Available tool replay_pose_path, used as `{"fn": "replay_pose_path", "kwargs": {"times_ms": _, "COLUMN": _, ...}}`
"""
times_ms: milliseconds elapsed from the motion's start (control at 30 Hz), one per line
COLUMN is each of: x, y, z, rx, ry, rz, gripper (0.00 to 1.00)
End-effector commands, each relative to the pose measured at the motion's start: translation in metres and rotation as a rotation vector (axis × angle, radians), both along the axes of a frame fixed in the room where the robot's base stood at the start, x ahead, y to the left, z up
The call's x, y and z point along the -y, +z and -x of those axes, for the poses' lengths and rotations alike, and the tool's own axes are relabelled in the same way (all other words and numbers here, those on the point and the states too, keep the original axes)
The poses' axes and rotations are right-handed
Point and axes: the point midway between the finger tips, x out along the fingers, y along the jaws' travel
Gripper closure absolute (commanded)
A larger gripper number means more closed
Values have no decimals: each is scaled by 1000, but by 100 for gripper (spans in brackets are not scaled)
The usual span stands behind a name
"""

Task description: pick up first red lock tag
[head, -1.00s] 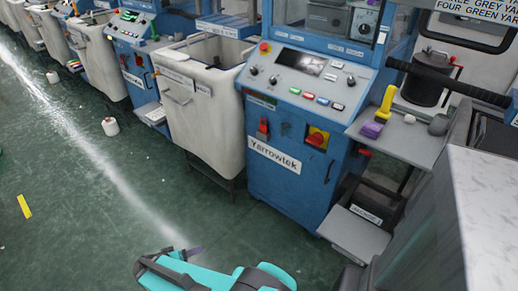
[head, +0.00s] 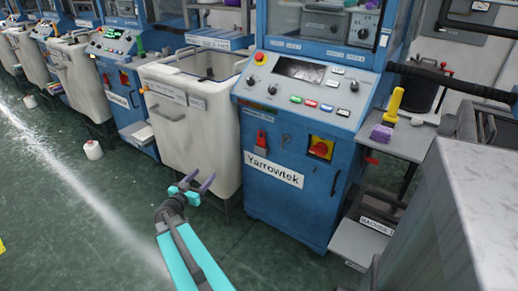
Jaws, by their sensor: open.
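A red lock tag (head: 261,139) hangs on the front of the near blue machine (head: 290,195), above the white Yarrowtek label. It is small in the head view, and its fastening cannot be made out. My gripper (head: 203,181) is open and empty, with its two dark fingers pointing up and to the right. In the picture it is below and left of the tag, in front of the white bin, and apart from the tag.
A white bin (head: 180,130) stands left of the machine. A red rotary switch (head: 320,148) on a yellow plate sits right of the tag. A grey side shelf (head: 405,140) holds a yellow-handled tool (head: 393,105). The green floor (head: 50,190) is open at left.

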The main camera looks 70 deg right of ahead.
Motion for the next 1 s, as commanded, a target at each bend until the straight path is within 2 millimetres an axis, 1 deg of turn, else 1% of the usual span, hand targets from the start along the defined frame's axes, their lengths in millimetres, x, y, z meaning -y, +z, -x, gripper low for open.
{"fn": "replay_pose_path", "kwargs": {"times_ms": 33, "x": 16, "y": 3, "z": 12, "rx": 3, "ry": -24, "rz": 20, "gripper": 42}}
{"fn": "replay_pose_path", "kwargs": {"times_ms": 167, "x": 48, "y": 18, "z": 42, "rx": 17, "ry": -84, "rz": 53, "gripper": 42}}
{"fn": "replay_pose_path", "kwargs": {"times_ms": 200, "x": 58, "y": 22, "z": 53, "rx": 23, "ry": -105, "rz": 60, "gripper": 42}}
{"fn": "replay_pose_path", "kwargs": {"times_ms": 300, "x": 78, "y": 28, "z": 80, "rx": 37, "ry": -152, "rz": 73, "gripper": 42}}
{"fn": "replay_pose_path", "kwargs": {"times_ms": 400, "x": 93, "y": 33, "z": 104, "rx": 47, "ry": -193, "rz": 82, "gripper": 42}}
{"fn": "replay_pose_path", "kwargs": {"times_ms": 500, "x": 102, "y": 33, "z": 120, "rx": 49, "ry": -220, "rz": 86, "gripper": 42}}
{"fn": "replay_pose_path", "kwargs": {"times_ms": 633, "x": 106, "y": 32, "z": 130, "rx": 48, "ry": -234, "rz": 86, "gripper": 42}}
{"fn": "replay_pose_path", "kwargs": {"times_ms": 1000, "x": 109, "y": 32, "z": 131, "rx": 48, "ry": -236, "rz": 85, "gripper": 42}}
